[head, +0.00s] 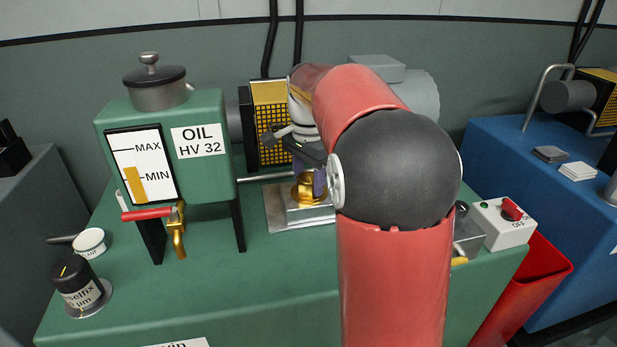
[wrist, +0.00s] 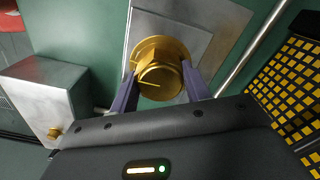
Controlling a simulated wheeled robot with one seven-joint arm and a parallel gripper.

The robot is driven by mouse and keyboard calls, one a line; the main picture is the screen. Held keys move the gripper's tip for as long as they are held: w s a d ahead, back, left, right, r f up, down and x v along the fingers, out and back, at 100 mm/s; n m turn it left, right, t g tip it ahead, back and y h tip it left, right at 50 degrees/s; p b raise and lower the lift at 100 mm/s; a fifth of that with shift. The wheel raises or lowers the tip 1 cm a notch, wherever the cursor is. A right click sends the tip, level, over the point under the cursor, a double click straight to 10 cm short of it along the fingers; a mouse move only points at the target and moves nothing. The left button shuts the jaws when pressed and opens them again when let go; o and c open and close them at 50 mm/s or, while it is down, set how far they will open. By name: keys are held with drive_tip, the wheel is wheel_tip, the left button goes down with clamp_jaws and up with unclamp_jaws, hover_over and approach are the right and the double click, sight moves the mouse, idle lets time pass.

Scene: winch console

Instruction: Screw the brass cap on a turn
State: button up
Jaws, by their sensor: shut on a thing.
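The brass cap (wrist: 160,75) shows in the wrist view as a hexagonal gold piece with a round flange, over a grey metal plate (wrist: 222,28). My gripper (wrist: 160,82) has its two purple fingers on either side of the cap and is shut on it. In the head view the brass cap (head: 309,187) sits on the metal block (head: 290,215) on the green console, partly hidden by my gripper (head: 312,182) and my red arm. The cap's thread is hidden.
A green oil tank (head: 205,170) with a gauge and a red-handled tap (head: 150,213) stands to the left. A yellow grille (head: 270,105) is behind. The console's front (head: 230,285) is mostly clear.

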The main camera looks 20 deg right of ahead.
drive_tip(key=m, duration=0.4)
drive_tip(key=shift+f+m, duration=0.1)
drive_tip(key=shift+m, duration=0.3)
drive_tip(key=o, duration=1.3)
drive_tip(key=shift+o, duration=0.2)
drive_tip(key=shift+r, duration=3.55)
